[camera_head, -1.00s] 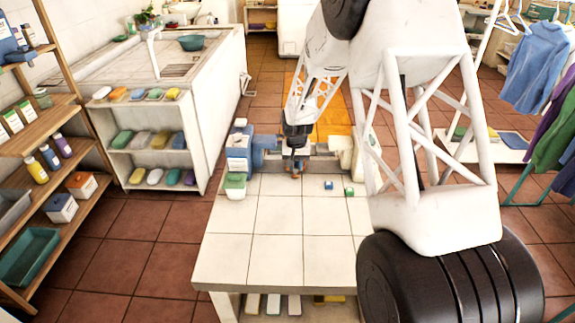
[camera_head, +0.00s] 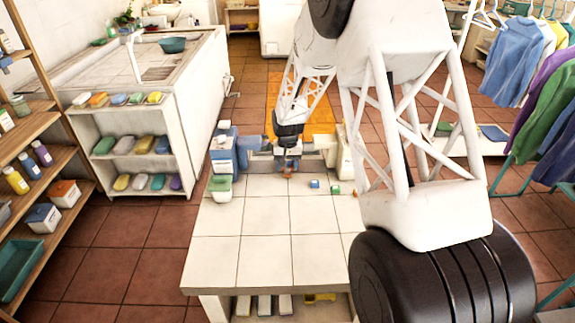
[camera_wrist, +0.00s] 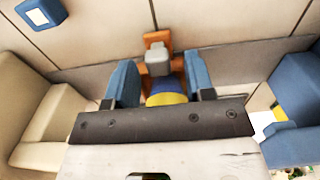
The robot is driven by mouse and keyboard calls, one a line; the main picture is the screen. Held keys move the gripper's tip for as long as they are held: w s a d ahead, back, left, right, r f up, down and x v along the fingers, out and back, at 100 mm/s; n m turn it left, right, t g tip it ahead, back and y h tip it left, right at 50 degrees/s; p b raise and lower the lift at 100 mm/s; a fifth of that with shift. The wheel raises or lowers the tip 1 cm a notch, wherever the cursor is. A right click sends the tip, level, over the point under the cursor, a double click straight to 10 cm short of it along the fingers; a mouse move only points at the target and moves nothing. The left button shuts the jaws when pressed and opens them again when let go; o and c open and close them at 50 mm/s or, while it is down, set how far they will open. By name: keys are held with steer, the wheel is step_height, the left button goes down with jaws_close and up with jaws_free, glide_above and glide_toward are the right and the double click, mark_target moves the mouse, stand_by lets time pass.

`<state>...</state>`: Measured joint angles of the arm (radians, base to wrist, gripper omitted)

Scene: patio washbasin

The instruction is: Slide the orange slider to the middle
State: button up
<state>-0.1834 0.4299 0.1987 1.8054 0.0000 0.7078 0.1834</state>
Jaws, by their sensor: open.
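The orange slider (camera_wrist: 157,40) shows in the wrist view, with a grey block-shaped knob (camera_wrist: 157,58) on it, beside a grey rail (camera_wrist: 240,58). In the head view the slider (camera_head: 290,172) is a small orange patch just in front of my gripper (camera_head: 287,160). In the wrist view my gripper (camera_wrist: 160,82) is open, its two blue fingers on either side of the knob with visible gaps. A round yellow and blue part (camera_wrist: 166,96) lies between the fingers, partly hidden by the gripper body. I cannot tell whether a finger touches the slider.
Blue and white boxes (camera_head: 223,150) stand left of the rail, with a cream block (camera_head: 345,150) to its right. The front tabletop is clear.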

steer(key=shift+r, duration=3.9)
steer(key=shift+r, duration=0.1)
steer(key=shift+s+d+r, duration=0.15)
steer(key=shift+s+r, duration=0.05)
steer(key=s+d+r+t, duration=0.1)
steer(key=s+d+r, duration=0.4)
steer(key=s+r, duration=0.55)
steer(key=s+d+r, duration=0.5)
steer(key=s+r, duration=0.3)
steer(key=s, duration=0.5)
steer(key=s+d, duration=0.2)
steer(key=s, duration=1.1)
steer(key=s+d+r+t, duration=0.1)
steer(key=s+d, duration=0.2)
steer(key=s, duration=1.1)
steer(key=shift+s+r+t, duration=0.2)
steer(key=shift+t, duration=0.1)
